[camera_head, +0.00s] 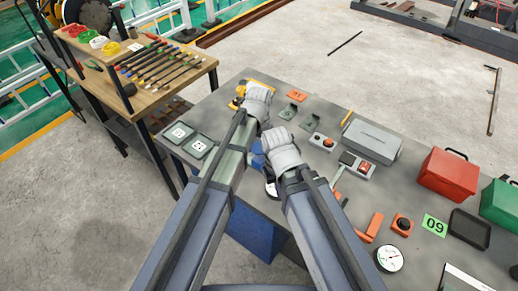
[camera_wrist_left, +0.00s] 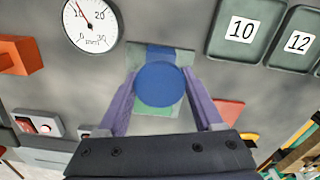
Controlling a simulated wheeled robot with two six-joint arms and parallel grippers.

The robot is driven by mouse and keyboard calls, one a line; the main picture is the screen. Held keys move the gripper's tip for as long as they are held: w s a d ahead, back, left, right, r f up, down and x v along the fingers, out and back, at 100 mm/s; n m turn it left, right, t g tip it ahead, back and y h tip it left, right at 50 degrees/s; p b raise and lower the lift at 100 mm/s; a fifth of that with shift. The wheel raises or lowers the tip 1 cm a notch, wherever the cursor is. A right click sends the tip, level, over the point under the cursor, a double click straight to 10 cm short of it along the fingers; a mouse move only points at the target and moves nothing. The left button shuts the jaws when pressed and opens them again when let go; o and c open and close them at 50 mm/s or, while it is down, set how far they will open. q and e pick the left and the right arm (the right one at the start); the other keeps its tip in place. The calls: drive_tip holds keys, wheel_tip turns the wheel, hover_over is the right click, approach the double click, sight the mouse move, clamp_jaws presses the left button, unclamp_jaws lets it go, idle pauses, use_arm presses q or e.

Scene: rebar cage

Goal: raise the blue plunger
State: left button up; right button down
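The blue plunger (camera_wrist_left: 160,84) shows its round top in the left wrist view, over a green base plate. My left gripper (camera_wrist_left: 160,76) has one purple finger on each side of the plunger. I see no clear gap, but cannot tell whether the fingers press on it. In the head view my left gripper's pale wrist (camera_head: 257,103) is over the table, its fingers hidden. A blue part (camera_head: 257,156) shows between my arms; I cannot tell if it is the plunger. My right gripper (camera_head: 282,153) is to its right, its fingers hidden.
A dial gauge (camera_wrist_left: 90,22) and an orange block (camera_wrist_left: 15,55) are left of the plunger in the wrist view; trays 10 (camera_wrist_left: 243,30) and 12 (camera_wrist_left: 298,42) are right. The table also holds a grey case (camera_head: 372,139) and red box (camera_head: 447,175).

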use_arm(q)
clamp_jaws()
idle(0.3)
wheel_tip(320, 180, up, 2)
drive_tip(key=shift+r+p, duration=0.25)
drive_tip(key=shift+p, duration=1)
drive_tip(key=shift+w+f, duration=0.1)
drive_tip(key=shift+f, duration=0.05)
drive_tip(key=o, duration=0.5)
unclamp_jaws()
drive_tip(key=shift+o, duration=0.2)
wheel_tip(320, 180, up, 8)
drive_tip(key=p, duration=0.7)
drive_tip(key=shift+p, duration=0.35)
drive_tip(key=shift+f, duration=0.1)
